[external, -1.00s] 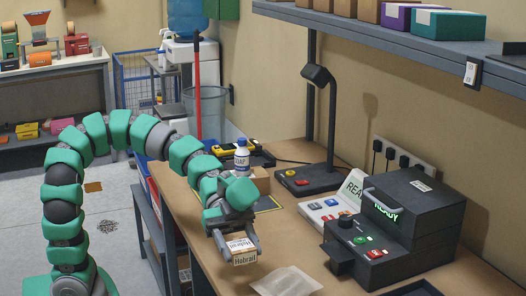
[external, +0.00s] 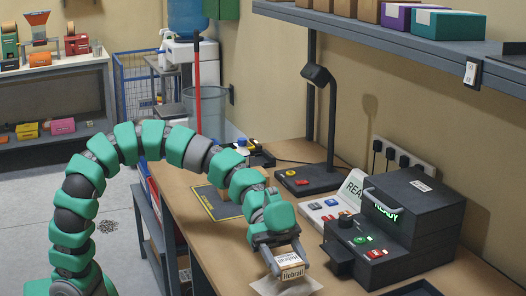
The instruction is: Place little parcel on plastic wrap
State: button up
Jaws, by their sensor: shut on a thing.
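The little parcel (external: 290,267) is a small tan box with a white printed label. My gripper (external: 282,262) is shut on it and holds it over the plastic wrap (external: 312,284), a pale translucent sheet on the bench top. The parcel and gripper cover much of the sheet. I cannot tell whether the parcel touches the wrap or hangs just above it.
A black machine (external: 405,225) with a green READY light stands right of the wrap. A small white panel with buttons (external: 330,212) and a black lamp stand (external: 308,180) are behind. A yellow-edged mat (external: 215,203) lies left on the brown bench (external: 220,255).

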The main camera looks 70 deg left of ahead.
jog(key=shift+f, duration=0.95)
jog(key=shift+r, duration=0.1)
jog(key=o, duration=1)
jog(key=shift+a+r, duration=0.15)
jog(key=shift+a, duration=0.1)
jog(key=p+v, duration=0.1)
jog(key=v, duration=1)
jog(key=shift+a+r+p, duration=0.1)
jog(key=shift+a+p, duration=0.1)
jog(key=shift+p, duration=0.15)
